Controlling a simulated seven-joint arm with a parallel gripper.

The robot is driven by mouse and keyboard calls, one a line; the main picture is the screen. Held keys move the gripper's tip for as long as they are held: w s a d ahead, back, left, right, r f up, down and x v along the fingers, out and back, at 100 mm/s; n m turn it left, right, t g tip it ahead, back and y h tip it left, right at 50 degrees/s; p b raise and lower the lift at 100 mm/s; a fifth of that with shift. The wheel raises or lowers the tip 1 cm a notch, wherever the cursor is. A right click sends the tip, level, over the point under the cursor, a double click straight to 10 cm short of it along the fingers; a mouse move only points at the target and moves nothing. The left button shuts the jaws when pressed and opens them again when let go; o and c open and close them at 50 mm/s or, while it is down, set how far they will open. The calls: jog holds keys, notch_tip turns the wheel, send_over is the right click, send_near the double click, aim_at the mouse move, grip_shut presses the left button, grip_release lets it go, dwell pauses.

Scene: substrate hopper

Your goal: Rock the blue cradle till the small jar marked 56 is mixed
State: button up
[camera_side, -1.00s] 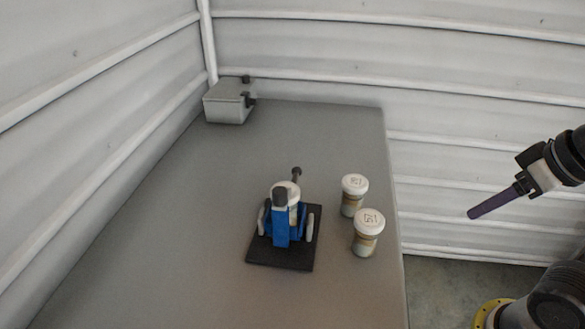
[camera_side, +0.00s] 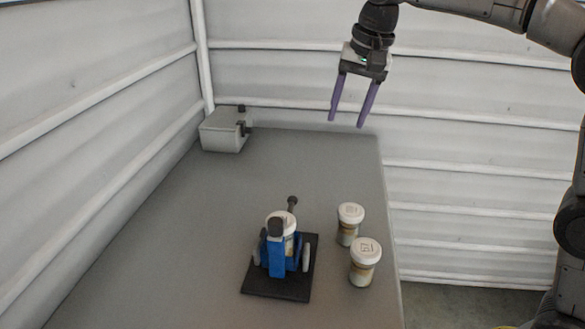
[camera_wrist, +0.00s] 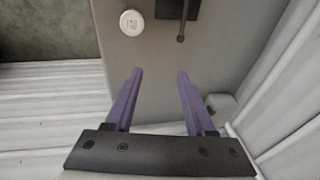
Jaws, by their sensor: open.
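The blue cradle (camera_side: 275,258) stands on a black base plate (camera_side: 270,288) on the grey table. A white-lidded jar (camera_side: 288,224) sits in it, partly hidden by the cradle's front. Two more white-lidded jars stand right of it, a rear one (camera_side: 349,222) and a nearer one (camera_side: 365,262). Their lid numbers are too small to read surely. My gripper (camera_side: 346,121) is open and empty, high above the table's back edge, fingers down. In the wrist view, my purple fingers (camera_wrist: 160,75) are apart. One jar lid (camera_wrist: 133,22) and part of the black base (camera_wrist: 176,9) show beyond them.
A grey box (camera_side: 222,132) with dark fittings stands at the table's back left corner; it also shows in the wrist view (camera_wrist: 221,107). Ribbed white walls close the back and left. The table's middle is clear.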

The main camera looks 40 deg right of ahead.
jog(key=w+a+f+g, duration=0.1)
jog(key=w+a+f, duration=0.2)
jog(key=w+f, duration=0.5)
jog(key=g, duration=0.2)
send_over(292, 199)
jog(key=f, duration=0.8)
jog(key=shift+w+d, duration=0.25)
jog(key=shift+d, duration=0.05)
jog(key=shift+f, duration=4.6)
jog(key=c, duration=0.7)
